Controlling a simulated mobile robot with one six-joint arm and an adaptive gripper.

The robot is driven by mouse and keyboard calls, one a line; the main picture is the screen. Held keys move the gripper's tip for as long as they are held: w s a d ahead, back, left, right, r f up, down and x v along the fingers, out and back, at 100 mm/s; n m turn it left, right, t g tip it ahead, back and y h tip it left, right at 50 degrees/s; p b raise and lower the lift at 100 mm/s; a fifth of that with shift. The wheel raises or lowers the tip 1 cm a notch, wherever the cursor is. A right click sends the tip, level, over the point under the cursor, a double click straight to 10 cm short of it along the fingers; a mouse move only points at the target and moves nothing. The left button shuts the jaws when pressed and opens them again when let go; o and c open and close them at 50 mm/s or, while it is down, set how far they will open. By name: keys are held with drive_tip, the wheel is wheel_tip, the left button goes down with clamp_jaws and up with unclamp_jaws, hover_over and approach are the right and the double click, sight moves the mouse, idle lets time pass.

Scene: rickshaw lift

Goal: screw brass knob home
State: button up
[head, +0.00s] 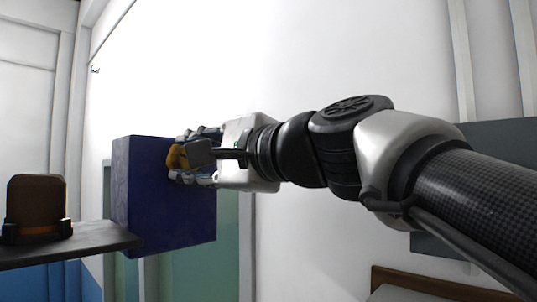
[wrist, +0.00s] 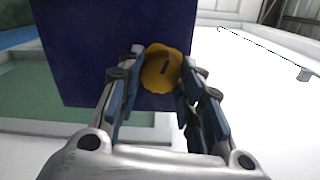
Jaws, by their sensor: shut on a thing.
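The brass knob (wrist: 161,72) is a yellow, lobed disc with a dark slot-like mark on its face. It sits at the face of a dark blue block (wrist: 85,50). In the wrist view my gripper (wrist: 160,80) has one finger on each side of the knob and is shut on it. In the head view the knob (head: 177,158) shows at the right part of the blue block (head: 150,200), partly hidden by my gripper (head: 190,160). Any gap between knob and block cannot be made out.
A dark shelf (head: 100,243) at the left holds a brown, rounded object (head: 37,200) with an orange band. Pale green panels stand behind and below the block. A white wall lies behind my arm. A wood-edged white surface (head: 400,292) is at the lower right.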

drive_tip(key=shift+m, duration=0.9)
drive_tip(key=o, duration=1.1)
drive_tip(key=shift+c, duration=0.2)
drive_tip(key=shift+d, duration=0.1)
drive_tip(key=v, duration=1.2)
drive_tip(key=shift+f, duration=0.1)
